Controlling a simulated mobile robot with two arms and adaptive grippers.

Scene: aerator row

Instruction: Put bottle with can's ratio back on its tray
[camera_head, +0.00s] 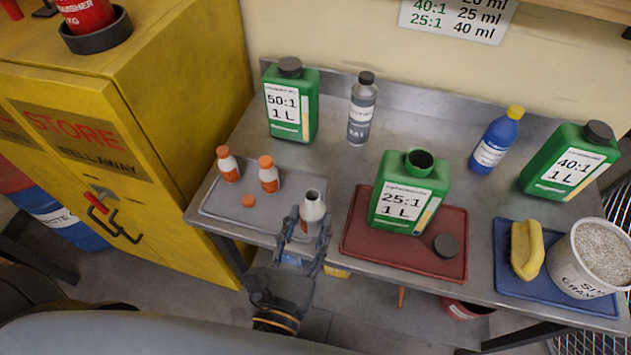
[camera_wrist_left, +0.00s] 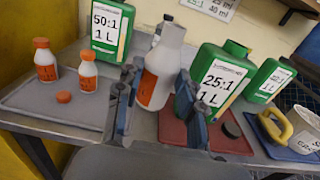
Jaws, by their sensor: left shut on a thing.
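My left gripper (camera_head: 308,222) is shut on a small open white bottle (camera_head: 313,207) with an orange label. It is upright at the right end of the grey tray (camera_head: 218,207); I cannot tell whether its base touches. In the left wrist view the bottle (camera_wrist_left: 161,68) stands between the fingers. The green 25:1 can (camera_head: 408,193) stands uncapped on the red tray (camera_head: 357,240), its dark cap (camera_head: 446,246) beside it. The green 50:1 can (camera_head: 291,101) stands at the back left, and the 40:1 can (camera_head: 570,161) at the right. My right gripper is out of view.
Two orange-capped bottles (camera_head: 228,165) (camera_head: 268,174) and a loose orange cap (camera_head: 248,201) are on the grey tray. A grey bottle (camera_head: 362,110) and blue bottle (camera_head: 494,141) stand behind. The blue tray (camera_head: 512,285) holds a yellow object (camera_head: 527,249) and a white pot (camera_head: 577,276).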

